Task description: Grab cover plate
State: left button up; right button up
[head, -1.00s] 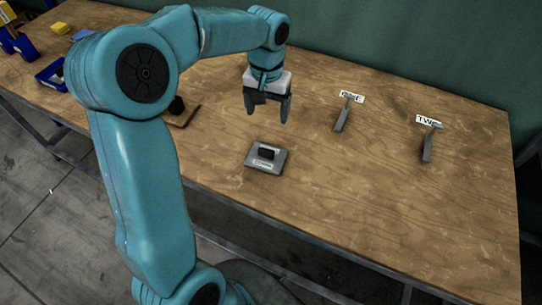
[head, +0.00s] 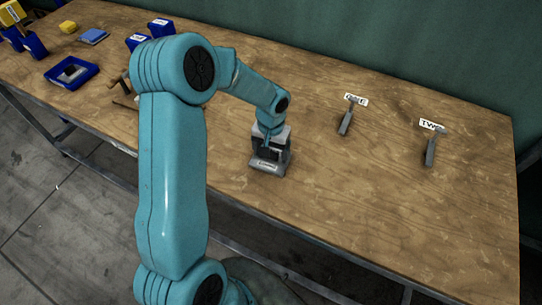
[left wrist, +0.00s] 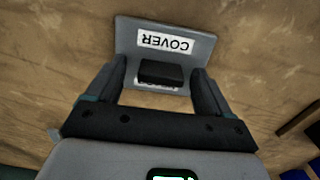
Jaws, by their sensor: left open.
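The cover plate (head: 266,169) is a flat grey plate lying on the wooden table, with a white label and a black block handle on top. In the left wrist view the label on the plate (left wrist: 124,37) reads COVER upside down, and the black handle (left wrist: 161,74) stands between my fingers. My left gripper (head: 272,156) is directly over the plate. In the left wrist view my left gripper (left wrist: 163,82) is open, one finger on each side of the handle, with gaps. My right gripper is not in view.
Two grey tools labelled ONE (head: 346,122) and TWO (head: 431,150) lie to the right on the table (head: 370,200). A blue tray (head: 72,86) and several blue and yellow items are at the far left.

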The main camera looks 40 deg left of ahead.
pick_arm(q)
jog(key=shift+f, duration=0.2)
jog(key=shift+s, duration=0.2)
jog(key=shift+w, duration=0.1)
grip_shut()
jog(key=shift+r, duration=0.1)
